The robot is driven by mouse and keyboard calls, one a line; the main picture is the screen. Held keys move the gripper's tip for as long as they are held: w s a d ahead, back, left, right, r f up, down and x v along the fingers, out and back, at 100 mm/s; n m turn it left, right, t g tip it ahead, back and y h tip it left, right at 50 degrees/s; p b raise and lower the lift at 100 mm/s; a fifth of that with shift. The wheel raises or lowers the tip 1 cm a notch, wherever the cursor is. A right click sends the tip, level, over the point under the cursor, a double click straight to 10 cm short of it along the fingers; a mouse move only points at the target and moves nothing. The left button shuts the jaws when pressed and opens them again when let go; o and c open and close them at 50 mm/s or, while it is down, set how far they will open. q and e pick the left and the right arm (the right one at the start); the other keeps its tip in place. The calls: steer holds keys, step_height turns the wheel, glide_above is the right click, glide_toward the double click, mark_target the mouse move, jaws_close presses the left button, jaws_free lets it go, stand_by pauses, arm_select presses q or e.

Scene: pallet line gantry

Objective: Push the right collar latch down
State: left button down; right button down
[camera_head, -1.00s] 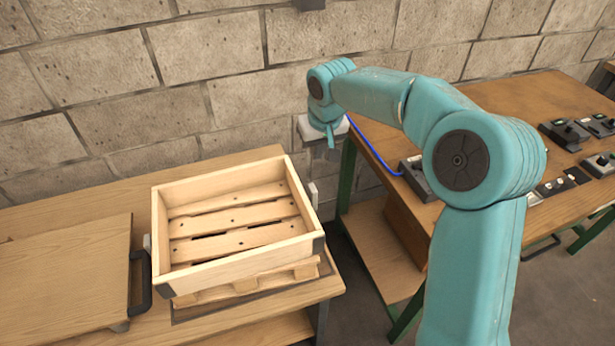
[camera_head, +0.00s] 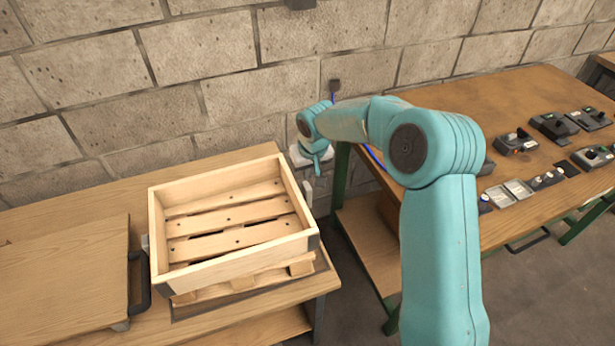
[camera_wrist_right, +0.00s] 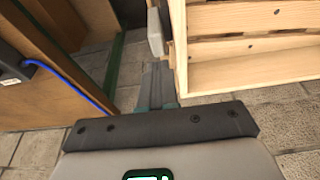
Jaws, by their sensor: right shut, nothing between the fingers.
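The wooden pallet collar (camera_head: 168,278) sits on a pallet on the left table. The right collar latch (camera_head: 308,190) is a small light grey piece on the collar's right side; it also shows in the wrist view (camera_wrist_right: 155,32), upper middle. My right gripper (camera_head: 317,170) is shut and empty, just above and behind the latch in the head view. In the wrist view its dark fingers (camera_wrist_right: 158,76) lie together, pointing towards the latch's lower end. I cannot tell whether they touch it. My left gripper is not in view.
A wooden board with a dark handle (camera_head: 137,283) lies left of the collar. A second table (camera_head: 470,125) with control boxes (camera_head: 553,126) stands at the right, with a gap between the tables. A blue cable (camera_head: 374,156) hangs by the brick wall (camera_head: 240,70).

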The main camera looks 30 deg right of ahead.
mark_target(307, 189)
steer(key=shift+f+p, duration=0.4)
steer(key=shift+f, duration=1.5)
step_height(307, 189, down, 4)
steer(key=b, duration=0.4)
steer(key=shift+a, duration=0.1)
